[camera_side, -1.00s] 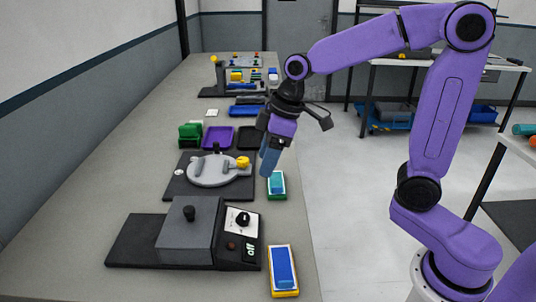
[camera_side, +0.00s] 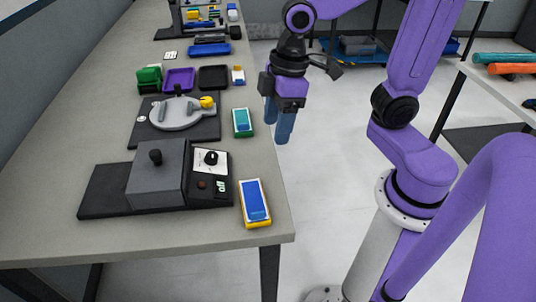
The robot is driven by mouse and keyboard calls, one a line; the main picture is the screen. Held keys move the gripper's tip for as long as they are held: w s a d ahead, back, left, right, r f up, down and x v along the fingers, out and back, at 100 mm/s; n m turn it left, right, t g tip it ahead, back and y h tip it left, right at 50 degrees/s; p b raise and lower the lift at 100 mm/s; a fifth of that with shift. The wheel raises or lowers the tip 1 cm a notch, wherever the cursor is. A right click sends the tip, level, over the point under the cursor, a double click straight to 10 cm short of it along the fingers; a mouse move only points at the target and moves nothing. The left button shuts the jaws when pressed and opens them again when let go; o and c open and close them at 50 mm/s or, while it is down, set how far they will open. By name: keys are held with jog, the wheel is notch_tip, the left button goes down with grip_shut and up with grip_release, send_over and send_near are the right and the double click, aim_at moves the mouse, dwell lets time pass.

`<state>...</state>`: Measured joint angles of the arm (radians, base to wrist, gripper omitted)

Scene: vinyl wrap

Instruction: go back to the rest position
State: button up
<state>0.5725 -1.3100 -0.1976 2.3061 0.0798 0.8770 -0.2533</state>
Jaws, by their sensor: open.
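My gripper (camera_side: 278,130) hangs at the end of my purple arm, fingers pointing down. Its two blue fingers are apart and nothing shows between them. In the picture it is just right of the table's (camera_side: 60,165) right edge, over the floor, beside a green-rimmed block with a teal top (camera_side: 242,122). It appears apart from that block. The wrist hides a little of the floor behind it.
On the table are a dark grey box device with a knob (camera_side: 156,175), a yellow-rimmed blue block (camera_side: 255,202), a round grey fixture (camera_side: 178,115), and purple (camera_side: 179,79) and black (camera_side: 213,77) trays. Open floor (camera_side: 330,170) lies right of the table.

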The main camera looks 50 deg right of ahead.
jog(key=s+d+f+n, duration=0.1)
jog(key=s+d, duration=0.1)
jog(key=s, duration=0.4)
jog(key=s+d+f+h, duration=0.1)
jog(key=s+d+f, duration=0.1)
jog(key=s, duration=0.4)
jog(key=shift+d+n+g, duration=0.3)
jog(key=shift+d+n, duration=0.1)
jog(key=shift+c, duration=0.3)
